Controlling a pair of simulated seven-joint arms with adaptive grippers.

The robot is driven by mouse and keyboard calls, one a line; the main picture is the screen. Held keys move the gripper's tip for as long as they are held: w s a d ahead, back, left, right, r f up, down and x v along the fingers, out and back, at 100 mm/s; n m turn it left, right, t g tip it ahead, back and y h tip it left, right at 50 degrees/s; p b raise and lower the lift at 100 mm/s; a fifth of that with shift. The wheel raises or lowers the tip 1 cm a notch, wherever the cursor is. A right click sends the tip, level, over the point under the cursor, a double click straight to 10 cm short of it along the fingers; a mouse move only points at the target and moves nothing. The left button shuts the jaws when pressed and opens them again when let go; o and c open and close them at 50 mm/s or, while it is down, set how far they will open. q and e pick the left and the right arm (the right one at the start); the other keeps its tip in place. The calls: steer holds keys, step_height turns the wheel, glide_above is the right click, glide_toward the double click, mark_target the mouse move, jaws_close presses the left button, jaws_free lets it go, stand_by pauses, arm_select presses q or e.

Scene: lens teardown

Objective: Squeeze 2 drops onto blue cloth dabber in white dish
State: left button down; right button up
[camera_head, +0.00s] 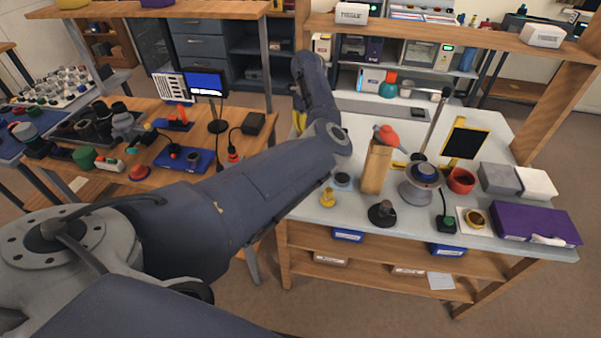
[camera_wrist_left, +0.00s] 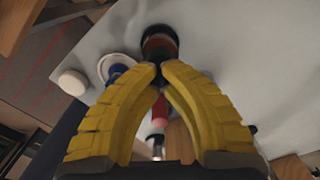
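My left gripper (camera_wrist_left: 159,72) has yellow fingers, with the tips drawn close together on the dark narrow part of an amber-brown and black bottle (camera_wrist_left: 160,45). In the head view its yellow fingers (camera_head: 299,118) show only in part behind my left arm, and the bottle is hidden there. The white dish (camera_wrist_left: 103,62) with the blue cloth dabber (camera_wrist_left: 117,71) lies left of the fingertips in the wrist view, apart from them. My right gripper is out of view.
On the grey table (camera_head: 405,232), a wooden block (camera_head: 375,168) with a red-orange bulb (camera_head: 388,134) stands right of the dish. A white round piece (camera_wrist_left: 72,82) lies near the dish.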

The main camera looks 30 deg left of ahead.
arm_select(q)
steer(key=shift+f, duration=0.3)
steer(key=shift+r, duration=2.25)
steer(key=shift+f, duration=2.25)
steer(key=shift+r, duration=2.25)
steer(key=shift+r, duration=0.1)
